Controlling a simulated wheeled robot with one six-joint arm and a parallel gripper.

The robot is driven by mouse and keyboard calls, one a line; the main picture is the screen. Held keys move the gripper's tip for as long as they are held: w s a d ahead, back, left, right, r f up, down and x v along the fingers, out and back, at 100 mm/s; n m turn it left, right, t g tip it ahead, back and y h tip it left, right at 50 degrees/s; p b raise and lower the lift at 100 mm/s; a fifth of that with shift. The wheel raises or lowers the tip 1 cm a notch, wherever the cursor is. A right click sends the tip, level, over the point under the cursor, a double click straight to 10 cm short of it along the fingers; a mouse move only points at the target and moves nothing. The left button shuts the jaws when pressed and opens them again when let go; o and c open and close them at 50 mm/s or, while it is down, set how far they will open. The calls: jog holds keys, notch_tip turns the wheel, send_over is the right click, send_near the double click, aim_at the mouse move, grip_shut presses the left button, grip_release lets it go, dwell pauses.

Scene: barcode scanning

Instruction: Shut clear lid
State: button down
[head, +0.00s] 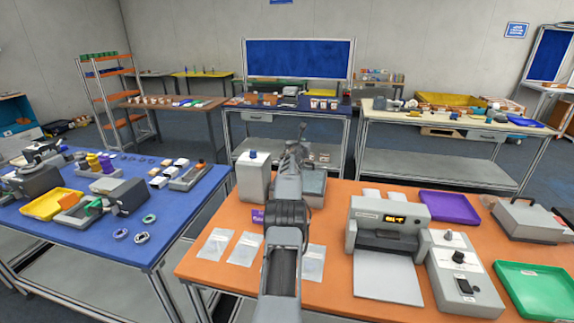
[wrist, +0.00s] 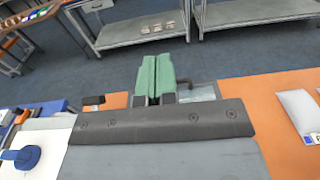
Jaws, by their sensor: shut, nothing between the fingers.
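My gripper (wrist: 157,62) is shut, its two green fingers side by side with nothing between them. In the head view my gripper (head: 302,128) is small and at the far end of my outstretched arm, over the back of the orange table. A pale, bluish see-through panel (wrist: 200,93) with a dark bent piece behind it shows just right of the fingers; it looks like the clear lid. The low grey box (head: 315,184) just right of my arm seems to carry it. My arm and wrist hide much of it, so I cannot tell the lid's angle or any contact.
A white box with a blue knob (head: 253,157) stands close left of my arm. Flat clear packets (head: 215,244) lie in front. A grey label printer (head: 388,226) and a switch box (head: 458,270) stand right. The floor beyond the table is open.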

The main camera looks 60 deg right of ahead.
jog(key=shift+w+d+f, duration=0.1)
jog(key=shift+w, duration=0.05)
dwell(0.3)
jog(key=b+v, duration=1.2)
jog(key=v, duration=0.1)
jog(key=shift+a, duration=0.4)
